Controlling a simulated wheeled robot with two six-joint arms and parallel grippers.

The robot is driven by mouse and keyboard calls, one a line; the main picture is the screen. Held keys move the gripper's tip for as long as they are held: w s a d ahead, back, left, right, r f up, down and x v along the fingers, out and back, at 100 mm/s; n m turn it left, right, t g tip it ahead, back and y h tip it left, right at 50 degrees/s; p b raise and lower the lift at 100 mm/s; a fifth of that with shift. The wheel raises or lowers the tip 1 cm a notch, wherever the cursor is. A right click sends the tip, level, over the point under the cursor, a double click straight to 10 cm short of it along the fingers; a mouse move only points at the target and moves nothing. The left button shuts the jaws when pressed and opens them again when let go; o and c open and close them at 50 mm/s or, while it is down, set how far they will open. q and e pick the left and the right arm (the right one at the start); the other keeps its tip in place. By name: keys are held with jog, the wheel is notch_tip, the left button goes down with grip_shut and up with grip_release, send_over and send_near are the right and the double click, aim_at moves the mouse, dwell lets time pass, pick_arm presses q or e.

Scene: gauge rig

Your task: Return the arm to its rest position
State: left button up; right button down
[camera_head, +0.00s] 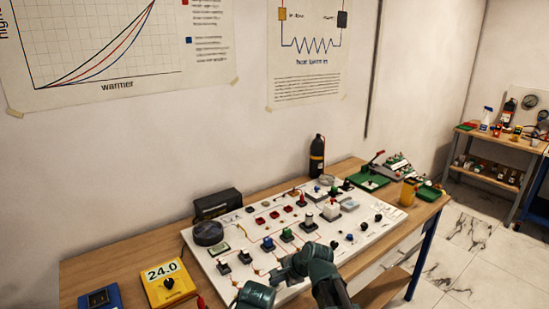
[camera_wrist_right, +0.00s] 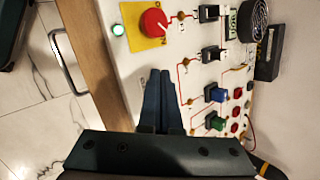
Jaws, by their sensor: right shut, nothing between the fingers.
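My right arm (camera_head: 318,268) comes into the head view from the bottom, in front of the white circuit board (camera_head: 213,262). In the wrist view my right gripper (camera_wrist_right: 160,76) is shut with nothing between its fingers. Its fingers are over the near edge of the board. A red knob (camera_wrist_right: 154,22) on a yellow plate lies beyond the fingertips, apart from them. A blue block (camera_wrist_right: 215,94) and a green block (camera_wrist_right: 215,123) are right of the fingers. My left gripper is not in view.
The wooden table (camera_head: 88,268) carries a yellow meter (camera_head: 163,285) reading 24.0, a blue box (camera_head: 99,299), a black box (camera_head: 217,204) and a dark bottle (camera_head: 317,156). Green trays (camera_head: 372,181) stand at the back right. The tiled floor (camera_head: 476,262) right of the table is clear.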

jog(key=s+d+f+n+g+h, duration=0.2)
jog(key=s+d+n+h, duration=0.1)
jog(key=s+n, duration=0.5)
jog(key=s+d+f+n+g+h, duration=0.2)
jog(key=s+d+n+g+h, duration=0.1)
jog(key=s+n, duration=0.6)
jog(key=s+h, duration=0.1)
jog(key=s, duration=0.3)
jog(key=shift+s, duration=0.15)
jog(key=shift+a+f, duration=0.1)
